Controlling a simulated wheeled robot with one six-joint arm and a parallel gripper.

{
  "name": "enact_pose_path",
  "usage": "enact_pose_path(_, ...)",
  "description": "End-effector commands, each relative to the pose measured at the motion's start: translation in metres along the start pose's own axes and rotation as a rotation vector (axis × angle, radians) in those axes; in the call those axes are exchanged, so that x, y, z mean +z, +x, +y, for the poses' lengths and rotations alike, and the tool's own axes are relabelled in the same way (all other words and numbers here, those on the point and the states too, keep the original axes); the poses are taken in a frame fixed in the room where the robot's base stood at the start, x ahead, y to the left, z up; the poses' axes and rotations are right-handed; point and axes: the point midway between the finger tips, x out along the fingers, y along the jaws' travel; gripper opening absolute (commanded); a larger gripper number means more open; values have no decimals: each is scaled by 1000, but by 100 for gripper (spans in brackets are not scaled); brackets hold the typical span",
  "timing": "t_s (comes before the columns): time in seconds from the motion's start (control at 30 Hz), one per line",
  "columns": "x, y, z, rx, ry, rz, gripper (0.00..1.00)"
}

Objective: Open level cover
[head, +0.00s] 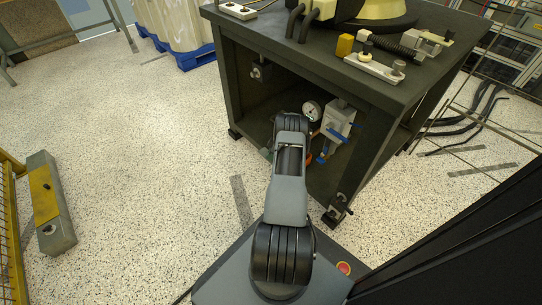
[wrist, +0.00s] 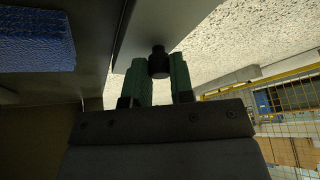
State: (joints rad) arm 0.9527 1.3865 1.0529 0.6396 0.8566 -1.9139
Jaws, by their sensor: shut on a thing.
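My gripper (wrist: 158,60) has green fingers, shut on a small black knob (wrist: 158,68) in the wrist view. The knob sits at the lower end of a smooth grey panel (wrist: 165,22), which looks like the level cover. I cannot tell how far the cover stands open. In the head view my arm reaches into the open front of a dark machine base (head: 232,85). There my gripper and the cover are mostly hidden behind the arm; only a bit of green shows at its left.
Inside the base, right of my arm, are a round gauge (head: 312,110) and a white box (head: 339,118) with blue handles. A grey and yellow block (head: 47,205) lies at the left. Black cables (head: 468,125) lie at the right.

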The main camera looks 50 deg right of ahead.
Motion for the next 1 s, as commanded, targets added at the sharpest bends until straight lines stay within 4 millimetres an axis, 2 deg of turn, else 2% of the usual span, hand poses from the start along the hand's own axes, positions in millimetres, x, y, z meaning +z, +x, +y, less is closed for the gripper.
enact_pose_path(0.57, 0, -2, 2, -14, 6, 14, 0)
enact_pose_path(0.6, 0, -2, 2, -14, 6, 14, 26)
enact_pose_path(0.83, 0, -2, 2, -16, 6, 14, 48)
enact_pose_path(1.0, 0, -2, 1, -17, 7, 14, 48)
